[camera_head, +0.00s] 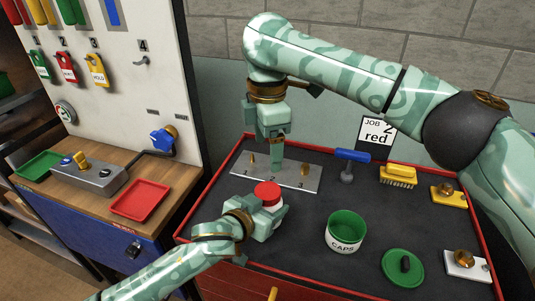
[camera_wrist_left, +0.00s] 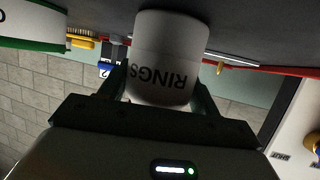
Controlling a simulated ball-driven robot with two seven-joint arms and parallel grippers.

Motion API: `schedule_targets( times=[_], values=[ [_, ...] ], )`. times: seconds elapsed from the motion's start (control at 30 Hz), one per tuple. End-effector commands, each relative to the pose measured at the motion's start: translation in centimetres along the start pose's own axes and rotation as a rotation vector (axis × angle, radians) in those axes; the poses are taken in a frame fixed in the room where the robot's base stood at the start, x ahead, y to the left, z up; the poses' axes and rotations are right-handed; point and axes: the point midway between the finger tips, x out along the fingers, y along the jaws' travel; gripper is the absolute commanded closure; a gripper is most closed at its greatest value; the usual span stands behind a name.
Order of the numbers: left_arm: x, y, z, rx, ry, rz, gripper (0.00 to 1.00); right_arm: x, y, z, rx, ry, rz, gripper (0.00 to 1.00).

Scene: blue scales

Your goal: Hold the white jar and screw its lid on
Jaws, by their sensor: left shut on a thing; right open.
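The white jar (camera_head: 271,208) stands toward the front left of the dark mat, with the red lid (camera_head: 267,190) on top of it. I cannot tell how tightly the lid sits. My left gripper (camera_head: 262,217) is shut on the jar's side. In the left wrist view the jar (camera_wrist_left: 168,50) fills the space between the fingers, its RINGS label upside down; the lid does not show there. My right gripper (camera_head: 277,160) points down, open, above and just behind the lid in the head view. Its fingertips appear apart from the lid, and the gap between them is hard to see.
A grey plate numbered 1 to 3 (camera_head: 310,181) lies behind the jar. A green CAPS tub (camera_head: 344,228) and a green lid (camera_head: 403,267) are to the right. A blue-handled tool (camera_head: 350,156), a yellow brush (camera_head: 398,175) and a job card (camera_head: 376,130) are further back.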

Motion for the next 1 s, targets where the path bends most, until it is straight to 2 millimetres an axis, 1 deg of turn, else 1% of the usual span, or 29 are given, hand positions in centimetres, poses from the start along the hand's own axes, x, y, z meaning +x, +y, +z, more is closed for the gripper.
schedule_targets(
  times=[0.23, 0.27, 0.3, 0.33, 0.6, 0.73, 0.87, 1.0],
  values=[
    [0.0, 0.0, 0.0, 0.000, 0.000, 0.000, 1.00, 0.0, 0.0, 0.0, 0.000, 0.000, 0.000, 0.21],
    [0.0, 0.0, 0.0, 0.000, 0.000, 0.000, 0.29, 0.0, 0.0, 0.0, 0.000, 0.000, 0.000, 0.21],
    [0.0, 0.0, 0.0, 0.000, 0.000, 0.000, 0.18, 0.0, 0.0, 0.0, 0.000, 0.000, 0.000, 0.21],
    [0.0, 0.0, 0.0, 0.000, 0.000, 0.000, 0.12, 0.0, 0.0, 0.0, 0.000, 0.000, 0.000, 0.21],
    [-0.1, 0.0, 0.0, 0.000, 0.000, 0.000, 0.12, -0.1, 0.0, 0.0, 0.000, 0.000, 0.000, 0.21],
    [-0.9, 0.0, -0.1, 0.000, 0.000, -0.001, 0.12, -0.7, -0.1, 0.0, 0.000, -0.001, 0.003, 0.21],
    [-3.1, 0.0, -0.3, 0.000, 0.000, 0.000, 0.12, -2.2, -0.3, -0.1, 0.000, -0.004, 0.011, 0.21],
    [-6.6, 0.0, -0.4, 0.001, -0.001, 0.000, 0.12, -4.2, -0.5, -0.2, 0.000, -0.007, 0.021, 0.21]
  ],
)
